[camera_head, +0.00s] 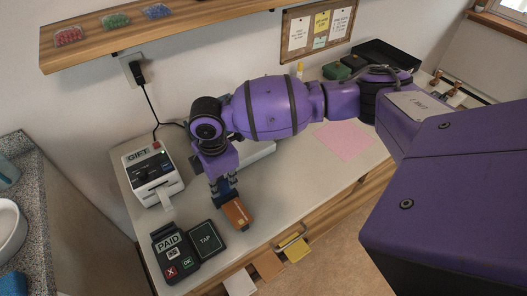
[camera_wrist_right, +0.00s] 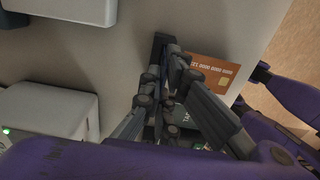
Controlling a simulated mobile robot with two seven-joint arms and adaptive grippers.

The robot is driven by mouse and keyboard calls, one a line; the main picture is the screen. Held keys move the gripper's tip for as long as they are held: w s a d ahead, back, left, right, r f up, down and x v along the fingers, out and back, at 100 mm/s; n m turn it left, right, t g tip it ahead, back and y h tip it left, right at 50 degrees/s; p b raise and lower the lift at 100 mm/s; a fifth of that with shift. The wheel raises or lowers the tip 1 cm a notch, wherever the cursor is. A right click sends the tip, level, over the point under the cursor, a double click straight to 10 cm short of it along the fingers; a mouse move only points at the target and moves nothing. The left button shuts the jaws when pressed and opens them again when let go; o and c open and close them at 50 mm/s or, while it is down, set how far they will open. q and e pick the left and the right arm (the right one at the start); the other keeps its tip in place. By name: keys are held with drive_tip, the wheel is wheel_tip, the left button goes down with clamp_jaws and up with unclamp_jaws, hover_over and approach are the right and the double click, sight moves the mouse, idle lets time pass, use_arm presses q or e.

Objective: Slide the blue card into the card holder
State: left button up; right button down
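My right gripper (camera_head: 226,197) points down over the desk; its fingertips (camera_wrist_right: 166,46) are close together in the wrist view. I cannot tell whether they are shut or have a thin thing between them. An orange-brown card (camera_head: 237,213) with a chip is right at the fingertips. In the wrist view this card (camera_wrist_right: 211,72) shows face-on beside the right finger, which hides its left edge. I cannot tell whether it is touched or just lies below. I cannot make out a blue card or a card holder for certain.
A PAID keypad (camera_head: 171,255) and a TAP reader (camera_head: 206,240) stand left of the card. A GIFT printer (camera_head: 152,172) is behind them. A pink sheet (camera_head: 344,140) lies to the right. Coloured papers (camera_head: 268,265) show at the desk's front edge.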

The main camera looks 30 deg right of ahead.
drive_tip(key=shift+f, duration=0.4)
idle(0.5)
drive_tip(key=c, duration=1.9)
unclamp_jaws()
drive_tip(key=shift+o, duration=0.2)
drive_tip(key=shift+r, duration=0.1)
wheel_tip(320, 180, up, 12)
